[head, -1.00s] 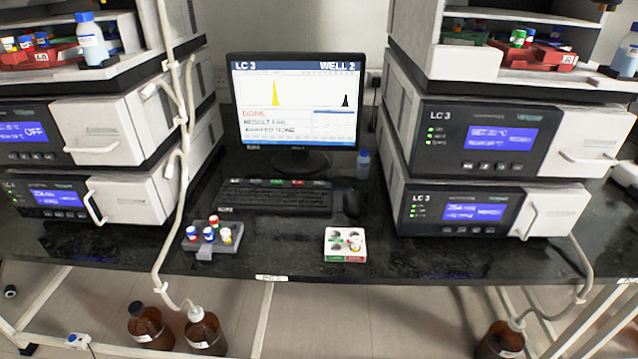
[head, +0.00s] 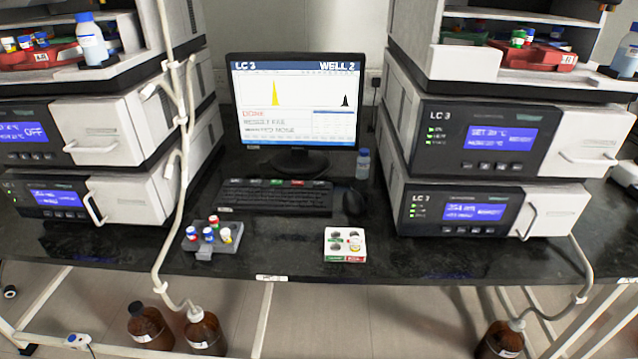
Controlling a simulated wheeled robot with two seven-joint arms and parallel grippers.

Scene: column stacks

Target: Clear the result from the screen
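The screen (head: 294,105) stands at the back middle of the bench. It reads LC 3 and WELL 2 along the top, with a yellow peak and a smaller black peak. Red text that looks like DONE and lines of dark text about a result stand at its lower left; the small words are blurred. A black keyboard (head: 277,198) with a few coloured keys along its back edge lies in front of the screen. A black mouse (head: 352,202) is at its right. Neither of my grippers is in view.
Instrument stacks stand left and right, the right one (head: 475,140) labelled LC 3. A grey vial rack (head: 205,246) and a white vial box (head: 345,255) sit near the bench's front edge. A small bottle (head: 363,163) stands beside the screen. A pale tube (head: 168,220) hangs at left.

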